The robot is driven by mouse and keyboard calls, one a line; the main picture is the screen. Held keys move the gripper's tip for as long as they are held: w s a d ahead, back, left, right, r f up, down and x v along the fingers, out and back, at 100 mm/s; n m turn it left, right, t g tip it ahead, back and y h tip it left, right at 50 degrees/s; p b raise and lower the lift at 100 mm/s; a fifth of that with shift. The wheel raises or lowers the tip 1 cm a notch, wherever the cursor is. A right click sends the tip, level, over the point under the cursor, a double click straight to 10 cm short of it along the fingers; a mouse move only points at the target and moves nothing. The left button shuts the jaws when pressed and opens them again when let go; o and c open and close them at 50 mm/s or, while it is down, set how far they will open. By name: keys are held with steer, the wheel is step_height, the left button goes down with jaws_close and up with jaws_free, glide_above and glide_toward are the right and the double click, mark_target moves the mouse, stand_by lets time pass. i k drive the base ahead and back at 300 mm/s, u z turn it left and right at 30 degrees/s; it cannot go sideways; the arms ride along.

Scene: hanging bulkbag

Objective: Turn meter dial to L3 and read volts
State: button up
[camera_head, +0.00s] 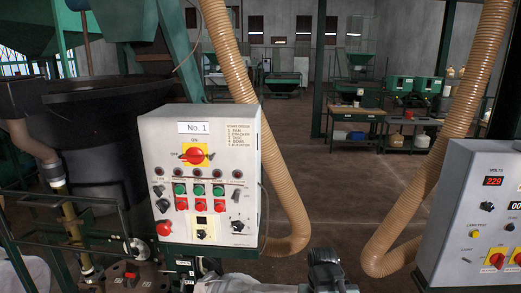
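A grey panel at the right edge has a red lit display (493,181) under the label VOLTS, reading 229. A black knob (487,206) sits below it; its markings and pointer are too small to read. A white panel marked No. 1 (196,127), left of centre, also has a small black knob (202,235) on a yellow plate under a small window. I cannot see my gripper's fingertips; grey and dark parts at the bottom centre look like my arm.
The No. 1 panel carries a red switch (194,155) and green and red buttons. Tan ribbed hoses (274,165) (430,175) hang beside the panels. A dark hopper (95,130) stands at left. Open floor (355,195) lies between the panels, with benches behind.

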mark_target(487, 207)
steer(key=z, duration=1.3)
